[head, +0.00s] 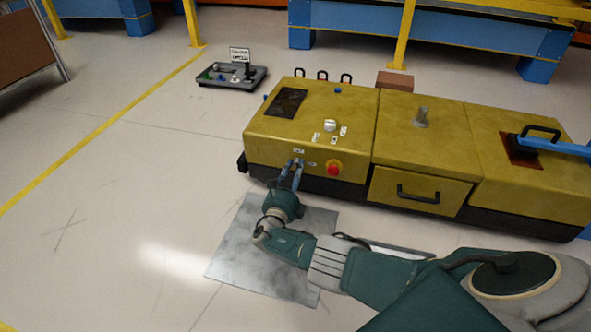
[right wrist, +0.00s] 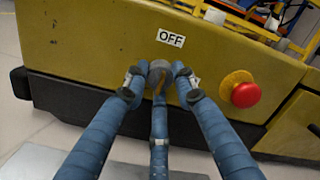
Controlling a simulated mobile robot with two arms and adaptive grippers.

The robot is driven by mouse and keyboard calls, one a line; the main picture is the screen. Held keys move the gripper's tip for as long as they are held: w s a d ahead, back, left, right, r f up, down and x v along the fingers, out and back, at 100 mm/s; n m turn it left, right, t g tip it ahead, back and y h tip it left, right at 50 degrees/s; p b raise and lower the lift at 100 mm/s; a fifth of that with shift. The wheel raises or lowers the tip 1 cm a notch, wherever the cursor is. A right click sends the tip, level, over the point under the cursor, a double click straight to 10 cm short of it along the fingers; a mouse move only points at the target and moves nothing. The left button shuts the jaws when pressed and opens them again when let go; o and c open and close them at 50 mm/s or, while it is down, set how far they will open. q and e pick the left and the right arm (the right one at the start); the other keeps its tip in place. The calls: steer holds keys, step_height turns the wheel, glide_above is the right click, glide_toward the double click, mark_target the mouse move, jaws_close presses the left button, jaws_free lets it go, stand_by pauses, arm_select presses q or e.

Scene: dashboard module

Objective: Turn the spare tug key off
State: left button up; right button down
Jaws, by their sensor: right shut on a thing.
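The yellow tug (head: 345,135) stands on the floor, and its front panel faces me. My right gripper (head: 295,167) is at the left part of this panel. In the right wrist view its blue fingers (right wrist: 158,82) are shut around the grey key (right wrist: 158,70), just below a white OFF label (right wrist: 170,38). The fingers cover much of the key, so its exact turn angle is hard to tell. My left gripper is in neither view.
A red stop button (head: 333,168) on a yellow base sits right of the key, close to my fingers. A drawer with a black handle (head: 418,195) is further right. A metal plate (head: 235,255) lies on the floor below my arm. A black tray (head: 232,76) stands behind left.

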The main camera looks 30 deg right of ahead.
steer(key=c, duration=1.4)
jaws_free()
steer(key=shift+a, duration=0.1)
steer(key=v, duration=1.1)
steer(key=shift+s+a, duration=0.3)
steer(key=shift+s, duration=0.05)
